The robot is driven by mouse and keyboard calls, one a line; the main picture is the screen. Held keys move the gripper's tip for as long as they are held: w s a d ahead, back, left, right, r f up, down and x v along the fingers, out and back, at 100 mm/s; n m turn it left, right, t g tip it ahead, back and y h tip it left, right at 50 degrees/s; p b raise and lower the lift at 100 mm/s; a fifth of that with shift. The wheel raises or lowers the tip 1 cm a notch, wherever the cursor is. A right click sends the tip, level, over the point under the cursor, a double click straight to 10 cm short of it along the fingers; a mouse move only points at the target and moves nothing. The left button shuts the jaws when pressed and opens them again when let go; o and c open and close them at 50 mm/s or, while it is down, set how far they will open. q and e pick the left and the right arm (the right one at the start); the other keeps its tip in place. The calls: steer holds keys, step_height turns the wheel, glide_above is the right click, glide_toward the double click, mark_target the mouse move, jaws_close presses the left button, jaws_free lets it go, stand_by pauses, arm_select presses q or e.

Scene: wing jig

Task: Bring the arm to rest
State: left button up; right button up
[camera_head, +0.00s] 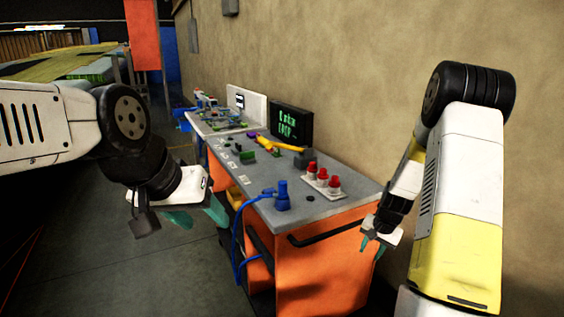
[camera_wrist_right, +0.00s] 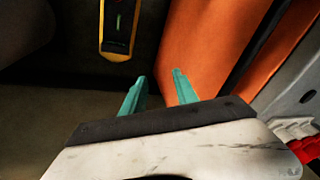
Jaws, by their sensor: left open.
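My left gripper (camera_head: 197,216) hangs to the left of the orange workbench (camera_head: 330,262), over the floor. Its teal fingers are spread apart with nothing seen between them. My right gripper (camera_head: 372,246) is beside the right end of the bench, just below the level of its grey top. In the right wrist view, its two teal fingers (camera_wrist_right: 156,88) stand apart with nothing between them. The bench's orange side (camera_wrist_right: 212,48) lies close beyond and to the right of these fingers. I cannot tell whether the right finger touches it.
On the bench are red-capped items (camera_head: 322,177), a blue tool (camera_head: 282,196) with a hanging blue cable, a yellow tool (camera_head: 283,145) and a dark screen (camera_head: 291,122). A wall stands behind. A yellow-framed object (camera_wrist_right: 118,28) shows in the right wrist view. Floor left of the bench is open.

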steer(key=s+a+r+n+t, duration=0.1)
steer(key=s+a+r, duration=0.2)
steer(key=r, duration=0.4)
steer(key=s+a+r+n, duration=0.1)
steer(key=s+a+r, duration=0.2)
steer(key=r, duration=0.5)
steer(key=s+a+r+n+t, duration=0.1)
steer(key=s+a+r+n, duration=0.15)
steer(key=r, duration=0.45)
steer(key=s+a+r+n, duration=0.1)
steer(key=s+a+r, duration=0.1)
steer(key=s, duration=0.4)
steer(key=s+a+r+n+y, duration=0.1)
steer(key=s+a+r, duration=0.1)
steer(key=s+r, duration=0.2)
steer(key=s+a+r+n+t, duration=0.1)
steer(key=s+r, duration=0.2)
steer(key=s, duration=0.4)
steer(key=shift+s+a+y, duration=0.3)
steer(key=shift+s+a, duration=0.1)
